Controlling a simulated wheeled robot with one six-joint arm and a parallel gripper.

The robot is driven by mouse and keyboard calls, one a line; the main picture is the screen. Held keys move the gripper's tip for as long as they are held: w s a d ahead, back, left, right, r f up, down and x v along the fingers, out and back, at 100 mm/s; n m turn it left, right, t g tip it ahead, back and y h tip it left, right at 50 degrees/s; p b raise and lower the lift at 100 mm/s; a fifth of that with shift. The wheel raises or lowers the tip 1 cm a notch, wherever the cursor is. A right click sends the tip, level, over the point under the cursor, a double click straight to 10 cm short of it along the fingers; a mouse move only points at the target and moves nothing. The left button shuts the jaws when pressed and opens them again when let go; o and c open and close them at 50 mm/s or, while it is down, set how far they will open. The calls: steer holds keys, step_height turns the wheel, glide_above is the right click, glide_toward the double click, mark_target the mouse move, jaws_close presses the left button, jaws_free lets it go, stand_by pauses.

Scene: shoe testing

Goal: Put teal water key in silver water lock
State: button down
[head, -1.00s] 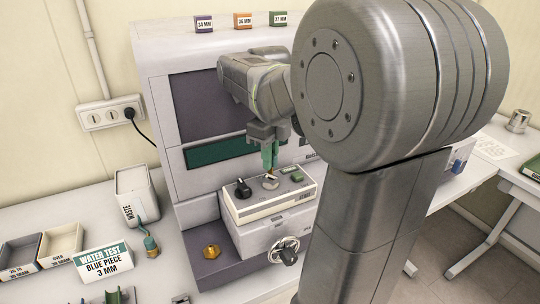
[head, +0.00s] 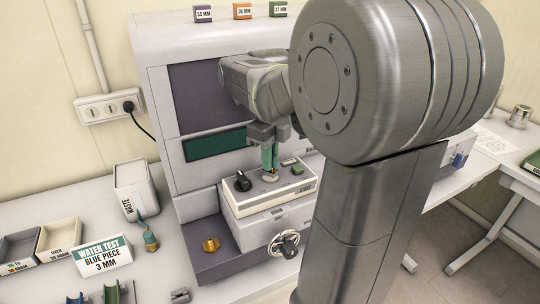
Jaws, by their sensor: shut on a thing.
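My gripper (head: 270,158) points down over the beige control box and is shut, with teal parts at its fingertips. The teal water key is between them, but it is small and I cannot clearly tell it from the fingers. The silver water lock (head: 270,177) is a small metal fitting on top of the box, directly under the fingertips. The tips are at or very close to it; whether the key is touching or inside it is too small to tell.
A black knob (head: 243,181) and a green button (head: 290,162) flank the lock. A brass fitting (head: 211,245) sits on the purple ledge at left. A handwheel (head: 286,243) sticks out in front. A waste bin (head: 135,188) and a water test sign (head: 101,256) stand at left.

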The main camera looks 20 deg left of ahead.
steer(key=shift+f, duration=0.25)
steer(key=c, duration=1.4)
jaws_free()
steer(key=shift+o, duration=0.2)
steer(key=shift+r, duration=0.1)
step_height(320, 180, up, 7)
steer(key=shift+r+b, duration=0.15)
steer(key=shift+b, duration=0.25)
